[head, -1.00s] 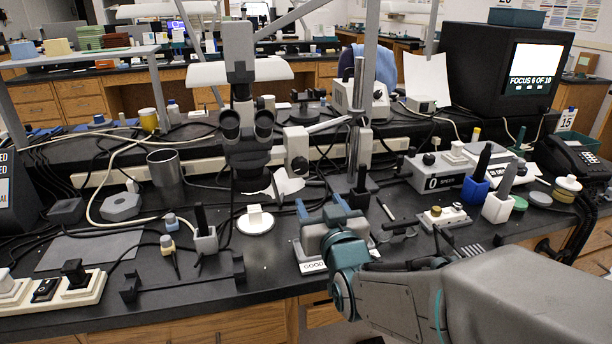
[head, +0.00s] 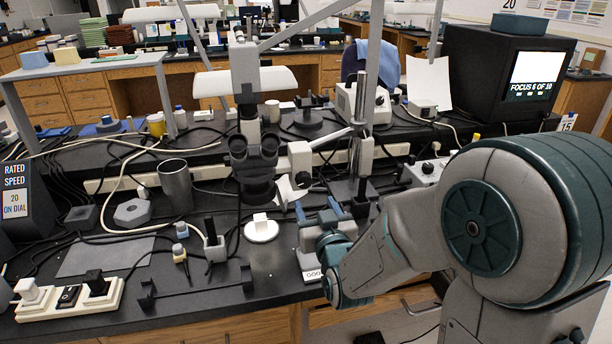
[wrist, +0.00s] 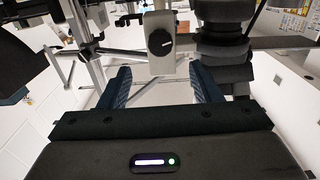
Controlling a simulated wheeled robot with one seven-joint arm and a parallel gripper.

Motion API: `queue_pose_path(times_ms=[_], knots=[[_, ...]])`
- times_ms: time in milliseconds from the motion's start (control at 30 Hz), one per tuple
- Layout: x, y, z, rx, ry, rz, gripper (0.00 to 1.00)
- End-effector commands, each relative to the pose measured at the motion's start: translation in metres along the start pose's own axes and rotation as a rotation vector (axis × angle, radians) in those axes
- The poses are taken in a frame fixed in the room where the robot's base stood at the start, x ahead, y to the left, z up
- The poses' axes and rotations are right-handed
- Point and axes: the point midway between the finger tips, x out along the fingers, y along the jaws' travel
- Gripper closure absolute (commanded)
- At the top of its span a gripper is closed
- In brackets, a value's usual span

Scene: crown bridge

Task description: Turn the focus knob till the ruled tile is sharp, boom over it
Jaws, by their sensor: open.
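The microscope (head: 254,160) hangs from a boom (head: 330,137) on an upright post (head: 365,100). A pale focus block (head: 300,157) sits beside it, with a dark round focus knob (head: 303,180) on it. In the wrist view the knob (wrist: 161,42) shows a pale mark and lies ahead of my gripper, between the finger lines. My gripper (head: 318,212) is open; its two blue fingers (wrist: 160,80) have nothing between them. A white disc (head: 262,232) with a small pale block lies in front of the microscope; I cannot tell whether this is the ruled tile.
The monitor (head: 524,76) reads "FOCUS 6 OF 10". A metal cup (head: 175,187), a hexagonal block (head: 132,213), a dark bracket (head: 196,290) and a power strip (head: 70,298) stand to the left. A sign (head: 15,188) reads "RATED SPEED 20 ON DIAL". Cables cross the bench.

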Motion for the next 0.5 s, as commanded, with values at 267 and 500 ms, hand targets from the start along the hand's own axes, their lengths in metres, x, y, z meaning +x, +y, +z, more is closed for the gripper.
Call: queue_pose_path(times_ms=[267,500], knots=[[0.0059,-0.0006,-0.0037,0.001,-0.005,-0.001,0.42],[0.0081,-0.001,-0.0027,-0.001,-0.006,0.002,0.42]])
